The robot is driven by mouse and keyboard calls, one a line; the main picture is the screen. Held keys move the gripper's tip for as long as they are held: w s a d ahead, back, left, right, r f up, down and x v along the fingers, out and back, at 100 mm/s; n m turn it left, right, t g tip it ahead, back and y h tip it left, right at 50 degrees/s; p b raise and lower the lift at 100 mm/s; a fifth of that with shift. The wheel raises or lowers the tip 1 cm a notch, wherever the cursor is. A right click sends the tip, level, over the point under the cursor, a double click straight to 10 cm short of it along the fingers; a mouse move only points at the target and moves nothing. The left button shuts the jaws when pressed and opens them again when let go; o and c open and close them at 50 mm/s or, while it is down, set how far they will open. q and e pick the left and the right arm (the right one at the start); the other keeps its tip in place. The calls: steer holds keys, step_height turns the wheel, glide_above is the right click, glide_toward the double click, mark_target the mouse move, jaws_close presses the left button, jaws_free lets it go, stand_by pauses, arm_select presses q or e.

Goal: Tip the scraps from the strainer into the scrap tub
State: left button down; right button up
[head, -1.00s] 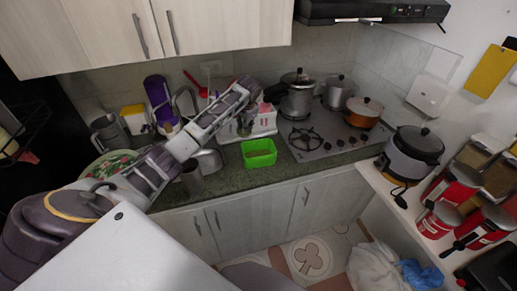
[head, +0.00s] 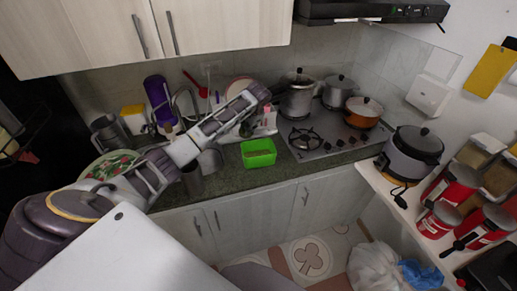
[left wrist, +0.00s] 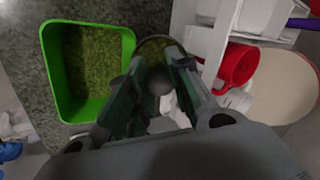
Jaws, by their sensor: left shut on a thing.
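The green scrap tub (head: 259,160) stands open on the counter, left of the stove. In the left wrist view the tub (left wrist: 52,75) is at upper left, with brownish-green matter or texture inside; I cannot tell which. My left gripper (head: 249,127) is over the counter just behind the tub, partly hidden by its own wrist. In the left wrist view my left gripper (left wrist: 157,92) is shut on a dark, round-rimmed thing, seemingly the strainer (left wrist: 153,42). Its rim shows just right of the tub. Its contents and tilt cannot be made out. My right gripper is not in view.
A white dish rack (head: 267,122) stands behind the tub, with a red cup (left wrist: 238,64) in the wrist view. The stove (head: 325,138) with pots is to the right.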

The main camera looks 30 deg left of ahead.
arm_select(q)
steer(key=shift+s+d+y, duration=0.15)
steer(key=shift+d+y, duration=0.25)
steer(key=shift+d, duration=0.25)
steer(key=shift+s+d+y, duration=0.1)
steer(key=shift+d+y, duration=0.15)
steer(key=shift+y, duration=0.05)
steer(key=shift+d, duration=0.35)
steer(key=shift+s+d+t+y, duration=0.1)
steer(key=shift+s+t+y, duration=0.05)
steer(key=shift+t+y, duration=0.15)
steer(key=shift+d+r+y, duration=0.1)
steer(key=shift+d+y, duration=0.2)
steer(key=shift+d, duration=0.1)
steer(key=shift+s, duration=0.1)
steer(key=shift+d+y, duration=0.3)
